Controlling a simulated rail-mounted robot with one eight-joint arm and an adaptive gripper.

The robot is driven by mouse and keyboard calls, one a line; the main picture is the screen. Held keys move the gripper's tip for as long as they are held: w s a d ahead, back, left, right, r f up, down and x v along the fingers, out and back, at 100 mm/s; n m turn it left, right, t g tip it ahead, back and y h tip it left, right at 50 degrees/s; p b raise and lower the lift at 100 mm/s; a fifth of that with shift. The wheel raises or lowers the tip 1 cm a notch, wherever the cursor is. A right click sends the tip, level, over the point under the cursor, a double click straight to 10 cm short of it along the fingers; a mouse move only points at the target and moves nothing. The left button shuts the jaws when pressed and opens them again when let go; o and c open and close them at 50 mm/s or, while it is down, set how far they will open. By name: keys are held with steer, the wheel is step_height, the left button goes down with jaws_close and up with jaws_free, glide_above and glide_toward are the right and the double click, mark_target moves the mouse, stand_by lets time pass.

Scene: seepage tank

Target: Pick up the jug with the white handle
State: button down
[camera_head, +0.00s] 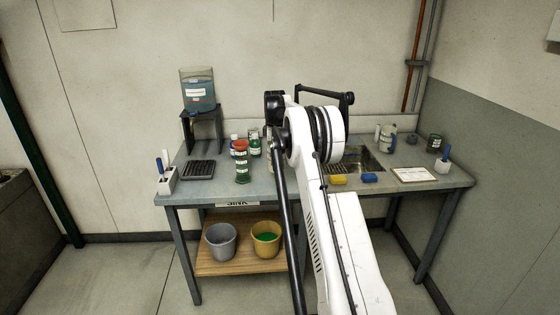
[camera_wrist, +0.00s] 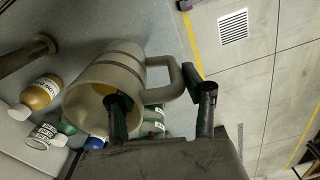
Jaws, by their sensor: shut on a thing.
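In the wrist view a beige-grey jug (camera_wrist: 105,75) with darker bands lies across the picture, its mouth toward the camera. Its loop handle (camera_wrist: 172,80) looks pale beige-grey and points right. My gripper (camera_wrist: 152,90) is shut on the jug: one dark finger reaches in at the mouth, the other is at the outer side of the handle. Exact finger contact is partly hidden. In the head view my white arm covers the gripper, and I cannot make out the jug there.
The worktable (camera_head: 215,188) holds a red-and-green container (camera_head: 241,160), several bottles, a black rack (camera_head: 198,170), a sink (camera_head: 362,160) and a clipboard (camera_head: 414,175). A blue-filled tank (camera_head: 198,92) stands on a raised stand. In the wrist view bottles (camera_wrist: 42,92) are close beside the jug.

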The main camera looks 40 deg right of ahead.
steer(key=a+r, duration=0.4)
steer(key=a, duration=0.4)
steer(key=shift+r+b, duration=0.35)
steer(key=shift+b, duration=0.05)
stand_by(0.3)
stand_by(0.3)
